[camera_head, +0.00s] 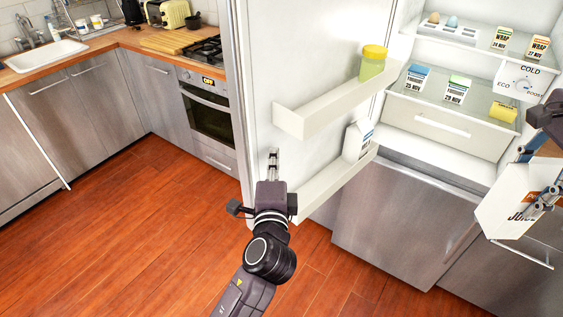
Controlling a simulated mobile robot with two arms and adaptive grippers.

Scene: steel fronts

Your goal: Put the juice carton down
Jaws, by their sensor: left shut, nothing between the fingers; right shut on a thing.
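The juice carton (503,212) is white with an orange patch and dark lettering that reads partly "JUICE". It is at the right edge of the head view, tilted, in front of the lower steel fronts. My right gripper (541,206) is shut on it, and its fingers lie across the carton's right side. My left gripper (272,158) is shut and empty, in front of the open fridge door (254,100), close to the door's lower part. Whether it touches the door I cannot tell.
The fridge is open. Its shelf (395,105) holds small cartons (457,90) and a yellow item (503,112). The door racks (300,120) hold a yellow-lidded jar (372,63) and a carton (357,140). A wooden counter with a sink (45,54) is at the left. The floor is clear.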

